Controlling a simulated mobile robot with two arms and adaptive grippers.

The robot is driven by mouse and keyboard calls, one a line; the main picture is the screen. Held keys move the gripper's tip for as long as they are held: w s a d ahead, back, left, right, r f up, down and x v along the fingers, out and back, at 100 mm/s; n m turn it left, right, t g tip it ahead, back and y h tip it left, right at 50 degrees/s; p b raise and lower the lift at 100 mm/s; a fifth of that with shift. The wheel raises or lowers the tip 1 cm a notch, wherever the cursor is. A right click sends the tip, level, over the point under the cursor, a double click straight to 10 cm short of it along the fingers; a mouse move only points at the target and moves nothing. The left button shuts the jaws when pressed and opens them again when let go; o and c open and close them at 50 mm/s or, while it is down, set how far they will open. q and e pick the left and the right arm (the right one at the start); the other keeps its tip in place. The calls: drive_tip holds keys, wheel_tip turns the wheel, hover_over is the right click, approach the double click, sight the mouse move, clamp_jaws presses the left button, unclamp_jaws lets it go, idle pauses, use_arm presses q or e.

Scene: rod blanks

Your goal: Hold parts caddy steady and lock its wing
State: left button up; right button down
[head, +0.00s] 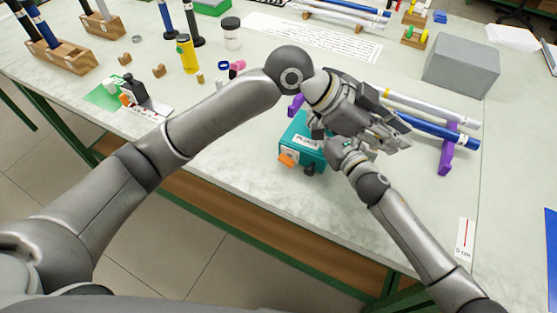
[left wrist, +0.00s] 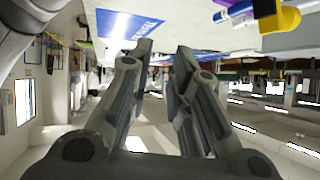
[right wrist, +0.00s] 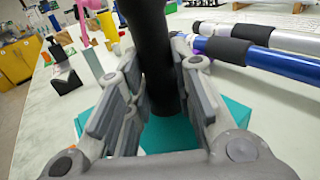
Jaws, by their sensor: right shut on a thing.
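The parts caddy (head: 301,145) is a teal box near the table's front edge, with a white label. An orange piece (head: 287,160) and a black knob (head: 309,169) show at its front side; I cannot tell which part is the wing. My right gripper (head: 326,138) is shut on the caddy's upright black handle (right wrist: 152,60), with the teal body (right wrist: 170,133) below.
Blue and white rods (head: 437,134) lie on purple supports (head: 447,150) right of the caddy. A grey block (head: 461,66) stands behind. A yellow bottle (head: 187,54) and a jar (head: 231,34) stand at the back left.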

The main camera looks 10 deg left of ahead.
use_arm(q)
drive_tip(key=a+f+n+h, duration=0.2)
drive_tip(key=a+f+n, duration=0.1)
drive_tip(key=a+n, duration=0.2)
drive_tip(key=n+t, duration=0.7)
drive_tip(key=n, duration=1)
approach(282, 162)
drive_tip(key=shift+y, duration=0.4)
drive_tip(key=x, duration=0.8)
drive_tip(key=shift+d+r, duration=0.1)
drive_tip(key=shift+d, duration=0.25)
drive_tip(key=shift+c, duration=0.4)
clamp_jaws()
